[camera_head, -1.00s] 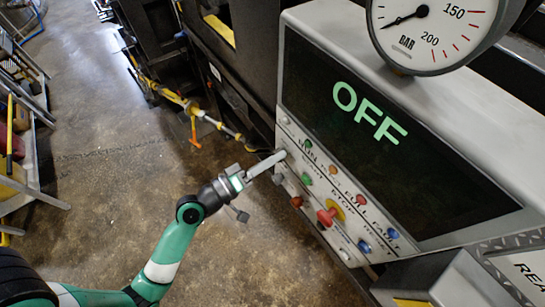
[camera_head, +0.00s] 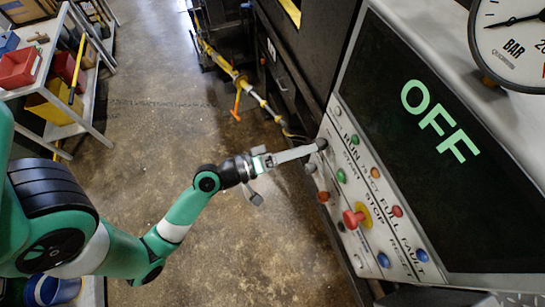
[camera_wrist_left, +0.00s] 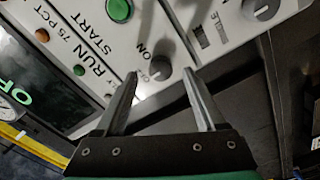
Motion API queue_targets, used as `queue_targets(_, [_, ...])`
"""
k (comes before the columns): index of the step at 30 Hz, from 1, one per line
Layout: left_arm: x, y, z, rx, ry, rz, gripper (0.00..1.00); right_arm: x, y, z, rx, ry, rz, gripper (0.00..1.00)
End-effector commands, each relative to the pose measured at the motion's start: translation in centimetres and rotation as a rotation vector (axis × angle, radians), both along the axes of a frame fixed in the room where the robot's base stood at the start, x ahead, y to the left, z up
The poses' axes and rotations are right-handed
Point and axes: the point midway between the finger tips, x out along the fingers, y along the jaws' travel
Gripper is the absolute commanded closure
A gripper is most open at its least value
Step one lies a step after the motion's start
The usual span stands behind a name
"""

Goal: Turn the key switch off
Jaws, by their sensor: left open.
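The key switch is a grey knob (camera_wrist_left: 160,68) on the control panel, with an ON label beside it in the left wrist view. In the head view the knob (camera_head: 322,144) sits at the panel's near left edge. My left gripper (camera_wrist_left: 160,75) is open, with its fingertips either side of the knob. I cannot tell whether they touch it. In the head view my left gripper (camera_head: 316,148) reaches the panel edge from the left. The panel's dark screen (camera_head: 425,150) reads OFF in green. My right gripper is not in view.
A green START button (camera_wrist_left: 119,10) and another grey knob (camera_wrist_left: 262,9) are close by on the panel. A red stop button (camera_head: 353,219) and several coloured lights lie further along. A pressure gauge (camera_head: 515,40) is above.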

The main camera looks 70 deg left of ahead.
Motion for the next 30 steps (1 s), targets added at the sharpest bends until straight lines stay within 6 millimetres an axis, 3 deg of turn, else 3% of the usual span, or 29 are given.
queue_targets(1, [-1.4,0.3,-0.7,-0.001,0.002,0.008,0.28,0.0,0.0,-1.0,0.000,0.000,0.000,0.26])
queue_targets(7, [-6.2,0.6,-0.6,-0.001,0.001,0.009,0.28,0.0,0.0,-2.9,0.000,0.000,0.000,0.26])
queue_targets(9, [-7.0,0.8,0.2,-0.006,0.012,0.006,0.28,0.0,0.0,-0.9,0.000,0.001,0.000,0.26])
queue_targets(12, [-8.0,0.8,0.1,-0.003,0.008,0.004,0.28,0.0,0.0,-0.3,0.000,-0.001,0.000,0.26])
queue_targets(30, [-8.6,0.7,0.0,0.000,-0.001,0.000,0.28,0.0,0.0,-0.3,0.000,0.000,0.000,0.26])
